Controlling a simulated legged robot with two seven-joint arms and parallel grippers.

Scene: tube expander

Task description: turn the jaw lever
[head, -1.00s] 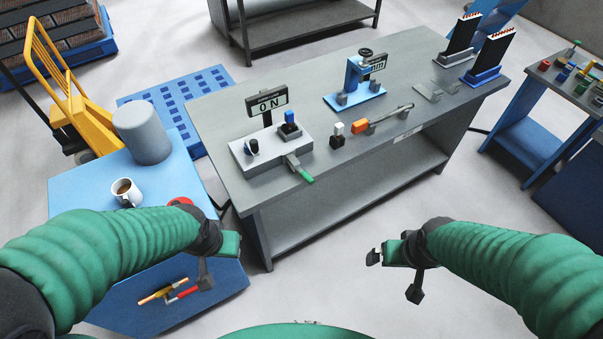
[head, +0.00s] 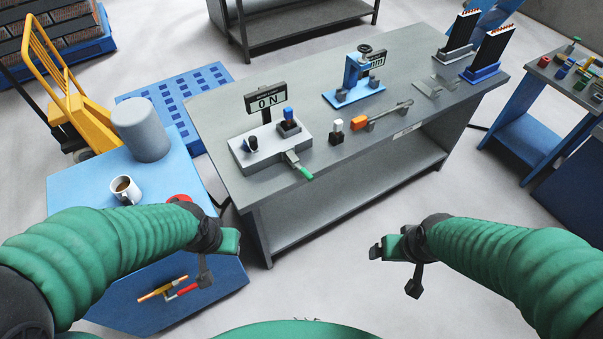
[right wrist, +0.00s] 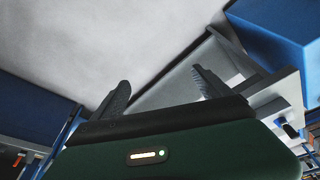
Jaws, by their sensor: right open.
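A lever with a green grip (head: 304,172) sticks out from the front of a light grey box (head: 243,155) on the grey workbench. I cannot tell which part is the jaw lever. My right gripper (head: 378,250) is open and empty in front of the bench, below and right of the green grip. Its two dark fingers stand apart in the right wrist view (right wrist: 162,82). My left gripper (head: 234,242) is by the blue table's right edge, away from the box; its finger gap is unclear.
An orange-handled tool (head: 382,116) and a small white-topped block (head: 337,131) sit right of the box. A blue-based device (head: 355,78) stands behind them. A blue table (head: 85,182) at left holds a mug (head: 125,190) and grey cylinder (head: 141,133). Floor before the bench is clear.

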